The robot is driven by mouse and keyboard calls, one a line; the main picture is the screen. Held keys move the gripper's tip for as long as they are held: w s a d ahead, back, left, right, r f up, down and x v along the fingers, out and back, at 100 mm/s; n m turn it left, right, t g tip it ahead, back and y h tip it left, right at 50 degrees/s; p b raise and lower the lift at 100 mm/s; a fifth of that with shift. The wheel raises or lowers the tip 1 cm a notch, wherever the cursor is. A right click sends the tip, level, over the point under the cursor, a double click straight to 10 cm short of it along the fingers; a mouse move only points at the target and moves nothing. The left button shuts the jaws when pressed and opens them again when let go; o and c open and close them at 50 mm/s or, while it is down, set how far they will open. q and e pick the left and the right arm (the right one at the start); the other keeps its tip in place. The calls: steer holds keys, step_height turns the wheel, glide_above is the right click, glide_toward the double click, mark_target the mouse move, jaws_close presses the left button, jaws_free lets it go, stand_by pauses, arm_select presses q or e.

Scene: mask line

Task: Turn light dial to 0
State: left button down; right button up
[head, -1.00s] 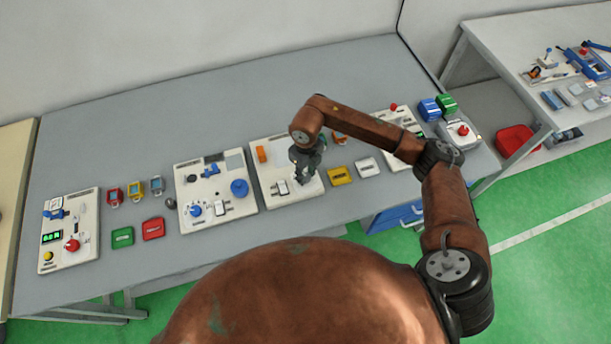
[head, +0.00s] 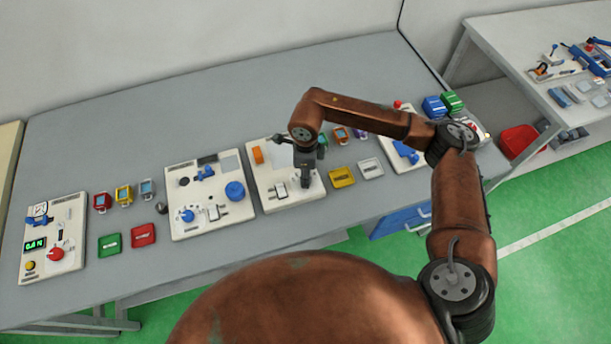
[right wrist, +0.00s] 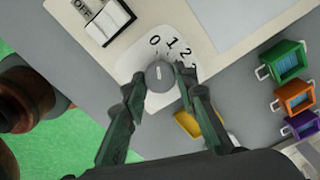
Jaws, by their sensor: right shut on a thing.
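The light dial (right wrist: 160,75) is a small round grey knob on a white plate printed with 0, 1, 2 and further marks. Its white line points up in the right wrist view, roughly toward the 0; I cannot tell if it is exactly on it. My right gripper (right wrist: 159,80) is shut on the dial, with one dark finger on each side. In the head view the right gripper (head: 306,182) points down over the right part of a white panel (head: 268,180) and hides the dial. My left gripper is not in view.
A switch marked OFF (right wrist: 110,18) sits beside the dial. Yellow (head: 342,177) and white (head: 370,168) trays lie right of the panel. Another panel with a blue knob (head: 235,191) stands to its left. The back of the table (head: 200,110) is clear.

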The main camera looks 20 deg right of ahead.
stand_by(0.3)
steer(key=shift+r, duration=0.1)
steer(key=o, duration=1.1)
steer(key=shift+o, duration=0.2)
step_height(320, 180, up, 12)
